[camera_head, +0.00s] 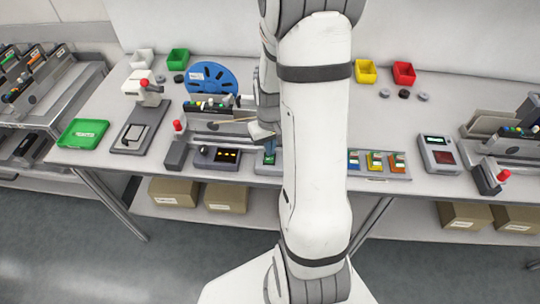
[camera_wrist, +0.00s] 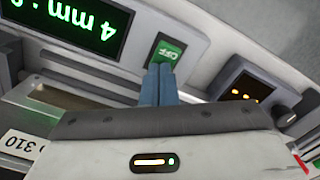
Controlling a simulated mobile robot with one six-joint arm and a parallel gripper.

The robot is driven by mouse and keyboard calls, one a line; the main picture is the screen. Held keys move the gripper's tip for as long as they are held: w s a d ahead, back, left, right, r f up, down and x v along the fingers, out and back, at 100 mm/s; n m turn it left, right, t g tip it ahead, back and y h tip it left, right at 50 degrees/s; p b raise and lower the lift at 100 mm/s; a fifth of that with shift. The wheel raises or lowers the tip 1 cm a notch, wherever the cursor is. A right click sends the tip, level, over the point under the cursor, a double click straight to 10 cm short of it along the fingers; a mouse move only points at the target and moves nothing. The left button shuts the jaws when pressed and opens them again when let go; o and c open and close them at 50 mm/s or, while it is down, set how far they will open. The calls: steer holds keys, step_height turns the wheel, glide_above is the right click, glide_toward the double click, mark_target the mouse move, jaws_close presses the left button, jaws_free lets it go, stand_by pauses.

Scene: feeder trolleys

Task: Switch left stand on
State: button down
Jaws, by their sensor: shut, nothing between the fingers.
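A green switch (camera_wrist: 167,52) with a label that reads OFF, upside down in the wrist view, sits in a grey housing at the front of the left stand (camera_head: 215,125). It also shows as a small green patch in the head view (camera_head: 269,158). My gripper (camera_wrist: 160,68) is shut and empty. Its blue fingertips overlap the lower edge of the switch in the wrist view; I cannot tell whether they touch it. In the head view my gripper (camera_head: 262,138) is just behind the switch, and my arm covers what lies right of it.
A box with amber lights (camera_head: 217,156) and a knob is left of the switch. A green-lit display (camera_wrist: 75,22) is on its other side. A red-topped post (camera_head: 178,127), a blue reel (camera_head: 212,77) and a green tray (camera_head: 83,133) are nearby. Coloured modules (camera_head: 376,162) lie right of my arm.

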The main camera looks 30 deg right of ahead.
steer(key=shift+r+p, duration=2.4)
steer(key=shift+r, duration=1.1)
